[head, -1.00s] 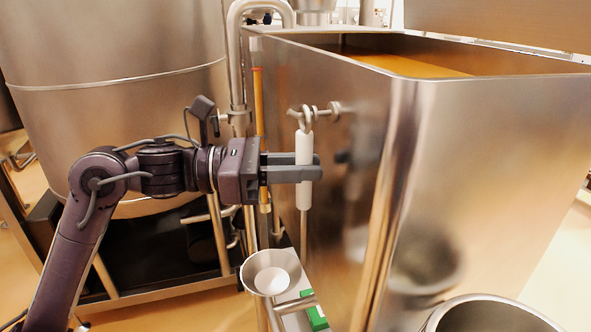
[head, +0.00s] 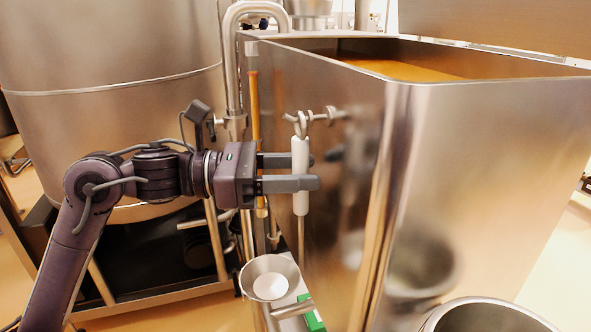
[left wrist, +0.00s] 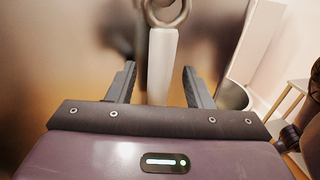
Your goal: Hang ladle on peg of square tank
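The ladle's white handle (head: 300,178) hangs upright beside the wall of the square tank (head: 330,75). The eye (head: 299,124) at its top is at the peg (head: 331,114) on that wall and looks hooked over it. A thin rod runs down from the handle; I cannot tell whether its lower end joins the metal cup below. My left gripper (head: 298,172) is open, its fingers on either side of the handle. In the left wrist view the handle (left wrist: 162,65) stands between the spread fingers, with gaps on both sides. My right gripper is not in view.
A metal cup (head: 257,265) with a pale inside sits below the handle. An upright pipe and an orange tube (head: 255,110) stand behind my gripper. A large round vessel (head: 110,60) fills the left. A round container (head: 485,312) stands at the lower right.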

